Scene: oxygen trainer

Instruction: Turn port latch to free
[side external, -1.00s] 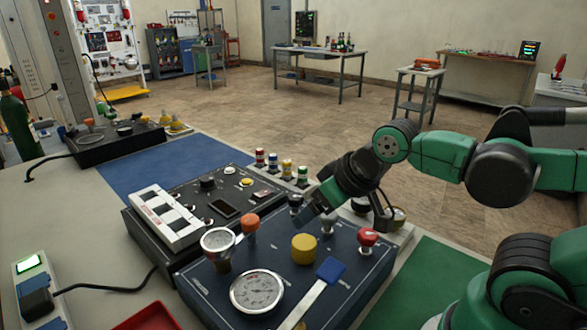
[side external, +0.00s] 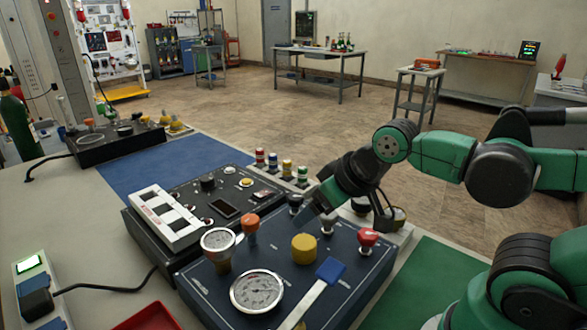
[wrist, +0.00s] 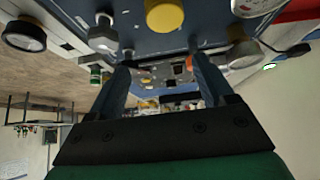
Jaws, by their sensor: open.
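A dark blue panel (side external: 345,297) carries a yellow knob (side external: 304,249), an orange knob (side external: 250,224), a red knob (side external: 368,238), a round gauge (side external: 257,291) and a pale lever with a blue end (side external: 330,270). No readable label shows which part is the port latch. My gripper (side external: 312,214) is low over the panel's far side, behind the yellow knob. In the wrist view my gripper (wrist: 158,55) has its two fingers apart with nothing held between them. There, the yellow knob (wrist: 164,14) is beyond the fingertips and a grey knob (wrist: 102,38) is beside the left finger.
A black box with a white strip (side external: 165,219) adjoins the panel on the left. Several coloured small cylinders (side external: 287,168) stand behind it. A blue mat (side external: 165,167) and a green mat (side external: 430,275) lie clear. A red tray (side external: 150,318) is at the front.

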